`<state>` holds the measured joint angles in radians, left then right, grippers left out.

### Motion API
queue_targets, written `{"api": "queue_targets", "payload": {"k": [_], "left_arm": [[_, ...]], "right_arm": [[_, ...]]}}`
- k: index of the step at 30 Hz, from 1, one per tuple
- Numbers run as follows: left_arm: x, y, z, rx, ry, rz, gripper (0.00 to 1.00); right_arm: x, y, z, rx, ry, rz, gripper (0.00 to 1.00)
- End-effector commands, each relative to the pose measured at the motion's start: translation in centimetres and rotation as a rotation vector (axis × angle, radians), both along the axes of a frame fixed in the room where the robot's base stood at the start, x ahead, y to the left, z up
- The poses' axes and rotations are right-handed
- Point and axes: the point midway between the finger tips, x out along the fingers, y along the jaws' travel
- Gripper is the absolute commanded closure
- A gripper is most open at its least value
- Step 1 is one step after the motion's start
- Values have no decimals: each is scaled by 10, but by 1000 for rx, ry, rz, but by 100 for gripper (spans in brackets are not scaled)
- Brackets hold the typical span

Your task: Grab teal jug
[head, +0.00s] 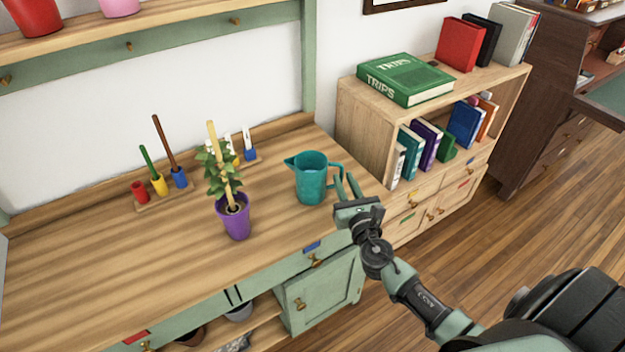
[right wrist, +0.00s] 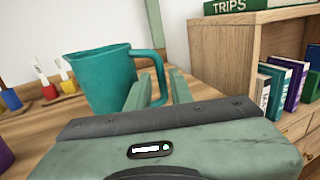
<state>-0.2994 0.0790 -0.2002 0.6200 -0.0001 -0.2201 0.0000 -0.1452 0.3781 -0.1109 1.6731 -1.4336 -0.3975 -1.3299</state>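The teal jug (head: 311,178) stands upright on the wooden worktop, near its right end. Its spout points left and its handle points right, toward my right gripper. My right gripper (head: 346,182) is at the handle, with its two fingers apart. In the right wrist view the jug (right wrist: 98,75) is just ahead and left. The handle shows between and beyond the fingertips of my right gripper (right wrist: 160,84); whether they touch it cannot be told. My left gripper is not in view.
A purple pot (head: 234,217) with a staked plant stands left of the jug. Behind it are small pegs with coloured cups (head: 160,186). A bookcase (head: 366,118) with books stands close to the right. Bare worktop (head: 100,255) lies at the left.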

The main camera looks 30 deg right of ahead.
Motion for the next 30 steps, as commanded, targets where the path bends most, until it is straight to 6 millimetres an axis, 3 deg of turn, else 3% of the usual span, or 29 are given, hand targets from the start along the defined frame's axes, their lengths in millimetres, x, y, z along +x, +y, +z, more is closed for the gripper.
{"api": "queue_targets", "payload": {"k": [12, 22, 24, 30], "left_arm": [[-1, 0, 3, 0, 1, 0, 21], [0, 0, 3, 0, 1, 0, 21], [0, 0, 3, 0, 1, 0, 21], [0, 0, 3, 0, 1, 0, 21]], "right_arm": [[54, -15, 1, 8, -2, -3, 78], [61, -16, 1, 8, 0, -2, 78], [61, -16, 1, 8, -1, -2, 98], [61, -16, 1, 9, -1, -2, 100]]}}
